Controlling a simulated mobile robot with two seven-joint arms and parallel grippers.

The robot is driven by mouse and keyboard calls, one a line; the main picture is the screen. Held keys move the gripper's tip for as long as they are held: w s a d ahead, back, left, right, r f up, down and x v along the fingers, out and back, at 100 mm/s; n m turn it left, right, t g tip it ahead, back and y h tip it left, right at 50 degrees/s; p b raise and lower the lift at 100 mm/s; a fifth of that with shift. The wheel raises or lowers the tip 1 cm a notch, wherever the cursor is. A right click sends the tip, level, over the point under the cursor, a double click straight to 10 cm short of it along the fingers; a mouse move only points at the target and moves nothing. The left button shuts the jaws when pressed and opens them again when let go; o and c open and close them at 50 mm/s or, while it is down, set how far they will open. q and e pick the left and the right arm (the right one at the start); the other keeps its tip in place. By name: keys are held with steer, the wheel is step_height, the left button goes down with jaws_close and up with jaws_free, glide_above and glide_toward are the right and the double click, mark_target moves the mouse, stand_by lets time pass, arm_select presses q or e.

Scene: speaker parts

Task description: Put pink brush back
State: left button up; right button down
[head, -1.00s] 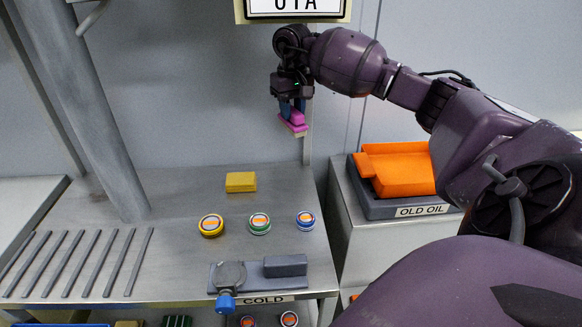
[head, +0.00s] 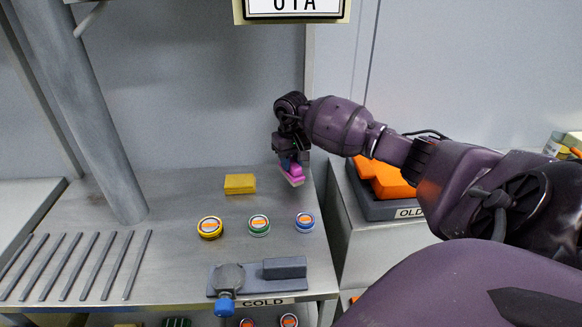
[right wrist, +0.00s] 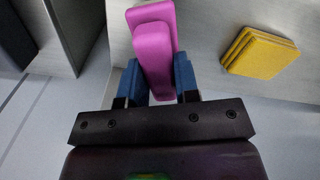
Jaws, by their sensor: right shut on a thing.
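The pink brush (head: 291,173) is held in my right gripper (head: 289,163), over the back right part of the metal table, near its right edge. In the right wrist view the pink brush (right wrist: 154,50) sits between the two blue fingers of my right gripper (right wrist: 156,82), which are shut on its handle. The brush's pale underside edge shows in the head view. I cannot tell whether it touches the table. My left gripper is not in view.
A yellow sponge-like block (head: 240,184) lies left of the brush. Yellow (head: 210,228), green (head: 259,225) and blue (head: 305,223) round tins stand in front. A grey fixture (head: 258,276) is at the front edge. A bin with orange pieces (head: 384,180) stands right.

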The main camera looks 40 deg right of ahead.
steer(key=shift+f, duration=1.45)
steer(key=c, duration=0.8)
jaws_free()
steer(key=shift+c, duration=0.2)
step_height(320, 180, up, 12)
steer(key=shift+r, duration=0.1)
steer(key=shift+s+a, duration=0.1)
